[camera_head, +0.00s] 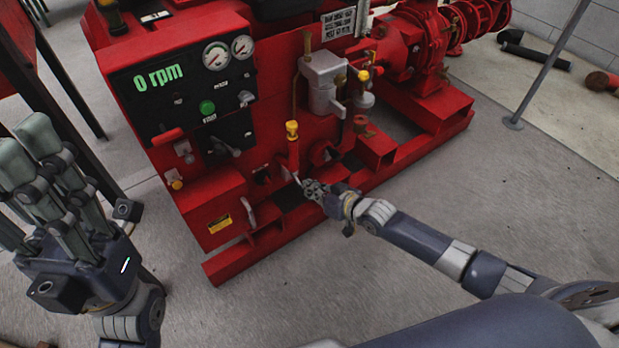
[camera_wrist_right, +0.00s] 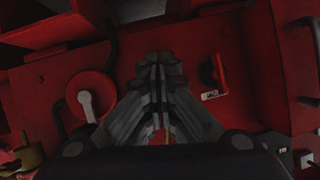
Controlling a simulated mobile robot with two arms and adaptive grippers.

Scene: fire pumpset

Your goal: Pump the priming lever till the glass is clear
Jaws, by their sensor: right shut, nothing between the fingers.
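In the right wrist view the shut fingers (camera_wrist_right: 160,68) point at red metalwork. A small cup-like fitting (camera_head: 365,99) under a yellow knob may be the glass; its contents are too small to read. My left gripper (camera_head: 28,142) is raised at the left, away from the machine; its opening is unclear.
The control panel (camera_head: 180,90) reads 0 rpm and has two gauges and a green button. A grey metal housing (camera_head: 324,84) stands right of it. The red base frame (camera_head: 225,262) edges the floor. A thin post (camera_head: 548,68) stands at right. The floor in front is clear.

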